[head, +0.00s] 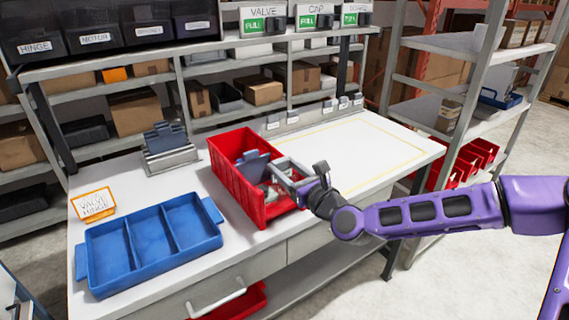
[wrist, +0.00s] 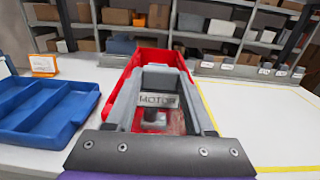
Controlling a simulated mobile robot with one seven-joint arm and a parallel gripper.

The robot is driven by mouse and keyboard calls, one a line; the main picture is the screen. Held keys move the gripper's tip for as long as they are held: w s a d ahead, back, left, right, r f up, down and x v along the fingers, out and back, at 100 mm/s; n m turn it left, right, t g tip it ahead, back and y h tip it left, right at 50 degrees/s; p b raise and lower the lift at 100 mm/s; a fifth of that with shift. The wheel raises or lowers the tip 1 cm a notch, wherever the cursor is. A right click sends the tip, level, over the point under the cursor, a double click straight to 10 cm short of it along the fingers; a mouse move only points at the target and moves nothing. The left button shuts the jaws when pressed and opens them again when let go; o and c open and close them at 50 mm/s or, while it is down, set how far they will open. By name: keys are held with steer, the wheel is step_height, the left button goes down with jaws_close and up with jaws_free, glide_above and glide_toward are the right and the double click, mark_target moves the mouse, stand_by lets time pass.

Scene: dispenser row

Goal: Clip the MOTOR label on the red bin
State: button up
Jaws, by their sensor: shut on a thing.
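The red bin (head: 231,178) stands on the white bench, with a blue-grey plate (head: 250,160) showing inside it. It also shows in the wrist view (wrist: 205,97). My gripper (head: 278,172) reaches over the bin's near end. In the wrist view its two grey fingers (wrist: 160,80) are shut on the grey MOTOR label (wrist: 158,100), whose lettering faces the camera. The label is over or at the bin's near end; I cannot tell whether it touches the bin's wall. My gripper hides much of that end in the head view.
A blue divided tray (head: 150,240) and an orange-framed card (head: 94,204) stand left of the bin. A rack of blue-grey plates (head: 168,150) stands behind. Small label holders (head: 325,108) line the bench's back. The yellow-outlined area (head: 350,150) at right is clear.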

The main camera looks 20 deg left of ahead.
steer(key=shift+f+b, duration=1.05)
steer(key=shift+f, duration=0.6)
steer(key=o, duration=1.4)
steer(key=shift+s, duration=0.1)
